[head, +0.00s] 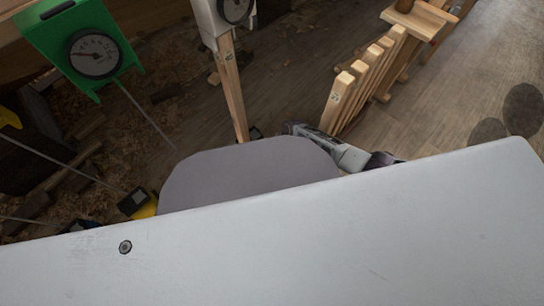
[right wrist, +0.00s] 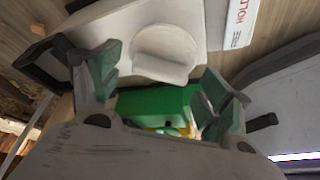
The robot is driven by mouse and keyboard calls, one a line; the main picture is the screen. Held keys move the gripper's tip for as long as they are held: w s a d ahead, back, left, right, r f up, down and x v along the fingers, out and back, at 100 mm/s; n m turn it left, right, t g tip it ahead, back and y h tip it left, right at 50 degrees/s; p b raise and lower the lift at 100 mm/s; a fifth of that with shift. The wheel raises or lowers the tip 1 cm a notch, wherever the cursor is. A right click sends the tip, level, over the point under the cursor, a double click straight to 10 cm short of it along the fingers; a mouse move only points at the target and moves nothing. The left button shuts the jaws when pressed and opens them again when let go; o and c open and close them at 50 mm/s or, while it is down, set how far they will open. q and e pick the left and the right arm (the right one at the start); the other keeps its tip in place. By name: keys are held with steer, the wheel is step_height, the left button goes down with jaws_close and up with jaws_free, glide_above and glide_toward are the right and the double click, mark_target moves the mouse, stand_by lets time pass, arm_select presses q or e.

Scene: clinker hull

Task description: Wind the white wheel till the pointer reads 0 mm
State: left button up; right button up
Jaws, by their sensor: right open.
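In the right wrist view a white round knob-like wheel (right wrist: 165,45) with a raised flat ridge sits on a pale plate (right wrist: 110,30). My right gripper (right wrist: 160,72) is open, with its green-padded fingers spread to either side in front of the wheel; I cannot tell whether they touch it. In the head view a white housing (head: 207,20) carries a dark dial (head: 236,8) cut off by the top edge. A green housing (head: 52,32) at upper left has another dial (head: 94,54) with a pointer. The readings are too small to tell. My left gripper is not in view.
A wooden post (head: 232,90) stands under the white housing. A row of wooden slats (head: 345,95) is to its right. Yellow-and-black pieces (head: 146,207) lie at left among shavings. A green block (right wrist: 150,103) shows between my right fingers. Open floor (head: 440,110) lies at right.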

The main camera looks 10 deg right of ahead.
steer(key=shift+a+f, duration=0.1)
steer(key=shift+f, duration=0.15)
steer(key=c, duration=1)
